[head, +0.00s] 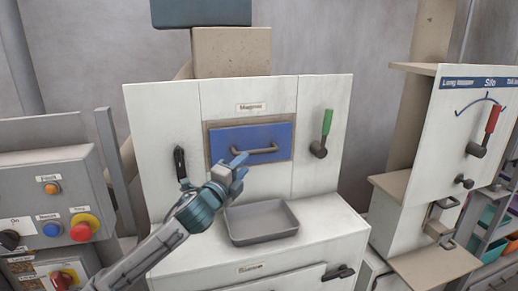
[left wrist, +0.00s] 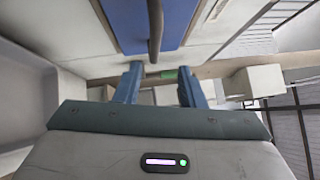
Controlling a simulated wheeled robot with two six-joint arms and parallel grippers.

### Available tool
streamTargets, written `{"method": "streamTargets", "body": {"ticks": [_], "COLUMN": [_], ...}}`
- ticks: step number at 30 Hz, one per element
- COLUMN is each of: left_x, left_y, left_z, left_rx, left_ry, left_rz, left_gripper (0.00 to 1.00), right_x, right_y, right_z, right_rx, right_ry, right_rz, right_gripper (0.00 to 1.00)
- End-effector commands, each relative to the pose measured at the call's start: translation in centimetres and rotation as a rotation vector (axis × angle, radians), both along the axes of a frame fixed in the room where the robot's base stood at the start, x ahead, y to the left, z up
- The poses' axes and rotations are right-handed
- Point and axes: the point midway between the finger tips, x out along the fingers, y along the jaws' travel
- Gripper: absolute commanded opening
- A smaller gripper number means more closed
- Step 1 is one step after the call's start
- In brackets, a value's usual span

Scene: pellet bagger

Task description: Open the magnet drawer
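The magnet drawer (head: 250,139) is a blue front set in a tan frame under a label on the white cabinet. It looks shut. Its grey bar handle (head: 262,151) runs sideways across the front. My left gripper (head: 238,167) is open at the left end of the handle and partly covers the lower left of the drawer. In the left wrist view the blue fingers (left wrist: 159,86) are apart, with the handle (left wrist: 155,28) lined up between and just beyond their tips. I cannot tell whether they touch. My right gripper is not in view.
A grey tray (head: 262,222) sits on the ledge below the drawer. A black lever (head: 180,163) is left of the drawer and a green-handled lever (head: 325,130) right. A button panel (head: 60,203) stands at the left, and a cabinet with a red lever (head: 490,122) at the right.

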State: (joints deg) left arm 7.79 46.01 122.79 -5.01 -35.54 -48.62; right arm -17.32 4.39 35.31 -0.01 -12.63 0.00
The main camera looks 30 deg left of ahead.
Motion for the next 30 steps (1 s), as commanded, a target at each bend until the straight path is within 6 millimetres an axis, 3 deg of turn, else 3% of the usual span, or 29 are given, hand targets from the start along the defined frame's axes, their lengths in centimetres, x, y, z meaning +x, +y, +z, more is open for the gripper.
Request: {"method": "streamTargets", "body": {"ticks": [3, 5, 8, 12, 15, 28, 30], "left_x": [1.9, 2.9, 4.6, 6.7, 7.8, 8.7, 8.7], "left_y": [0.1, 0.2, 0.3, 0.4, 0.5, 0.5, 0.5], "left_z": [0.8, 0.9, 1.1, 1.3, 1.3, 1.2, 1.2], "left_rx": [-0.010, -0.010, -0.010, -0.009, -0.006, -0.004, -0.004], "left_ry": [-0.001, -0.002, -0.001, 0.000, 0.001, 0.001, 0.001], "left_rz": [0.001, 0.000, 0.000, -0.001, 0.000, -0.001, -0.001], "left_gripper": [0.36, 0.36, 0.36, 0.36, 0.36, 0.36, 0.22], "right_x": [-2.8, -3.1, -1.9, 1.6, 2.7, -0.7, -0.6], "right_y": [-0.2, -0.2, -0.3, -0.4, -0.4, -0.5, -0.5], "right_z": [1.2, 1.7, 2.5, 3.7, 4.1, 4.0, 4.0], "right_rx": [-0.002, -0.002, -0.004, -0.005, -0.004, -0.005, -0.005], "right_ry": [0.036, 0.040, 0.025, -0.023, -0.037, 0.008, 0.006], "right_rz": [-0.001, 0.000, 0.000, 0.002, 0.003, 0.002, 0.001], "right_gripper": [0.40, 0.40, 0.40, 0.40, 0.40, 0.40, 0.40]}}
